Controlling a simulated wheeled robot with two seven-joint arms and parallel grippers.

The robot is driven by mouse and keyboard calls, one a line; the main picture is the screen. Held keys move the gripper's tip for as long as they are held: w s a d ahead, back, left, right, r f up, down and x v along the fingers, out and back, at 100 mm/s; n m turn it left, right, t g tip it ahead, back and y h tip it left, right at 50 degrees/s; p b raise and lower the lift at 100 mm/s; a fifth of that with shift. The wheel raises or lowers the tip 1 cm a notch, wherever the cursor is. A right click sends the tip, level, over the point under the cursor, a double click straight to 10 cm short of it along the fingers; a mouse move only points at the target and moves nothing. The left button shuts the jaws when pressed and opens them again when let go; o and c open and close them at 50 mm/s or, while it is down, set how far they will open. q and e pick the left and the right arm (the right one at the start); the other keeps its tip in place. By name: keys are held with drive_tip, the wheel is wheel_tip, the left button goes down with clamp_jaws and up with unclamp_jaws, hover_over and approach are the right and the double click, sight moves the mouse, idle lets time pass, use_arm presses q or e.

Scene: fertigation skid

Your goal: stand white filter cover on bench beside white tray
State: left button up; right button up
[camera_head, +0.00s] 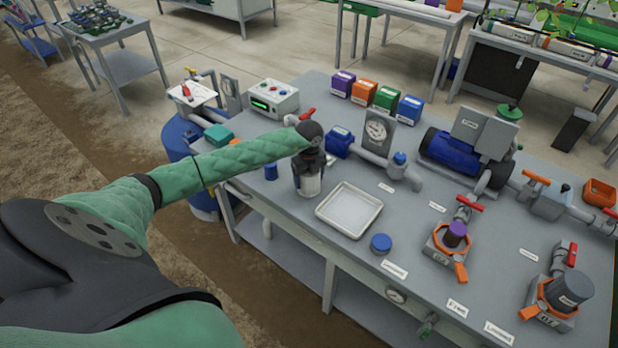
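My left gripper (310,180) points down over the bench, just left of the white tray (349,209). Its dark fingers are on either side of a white cylinder, which looks like the white filter cover (311,186), and appear shut on it. The cover is upright, at or very near the bench top; I cannot tell whether it touches. Its upper part is hidden by the gripper. The tray is shallow and empty, and is apart from the cover. My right gripper is not in view.
A blue round cap (381,243) lies at the tray's near right corner. Behind are a gauge (377,131) and pipework. Filter housings with orange clamps (452,243) stand to the right.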

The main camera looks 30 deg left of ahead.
use_arm(q)
drive_tip(key=o, duration=0.3)
drive_tip(key=shift+o, duration=0.2)
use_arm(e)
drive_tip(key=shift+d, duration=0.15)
use_arm(q)
drive_tip(key=shift+r, duration=0.1)
drive_tip(key=shift+r, duration=0.5)
wheel_tip(320, 180, up, 3)
drive_tip(key=shift+f+b, duration=0.15)
drive_tip(key=shift+b, duration=0.65)
wheel_tip(320, 180, up, 7)
drive_tip(key=shift+r+b, duration=0.2)
drive_tip(key=shift+b, duration=1.05)
drive_tip(key=shift+r, duration=0.5)
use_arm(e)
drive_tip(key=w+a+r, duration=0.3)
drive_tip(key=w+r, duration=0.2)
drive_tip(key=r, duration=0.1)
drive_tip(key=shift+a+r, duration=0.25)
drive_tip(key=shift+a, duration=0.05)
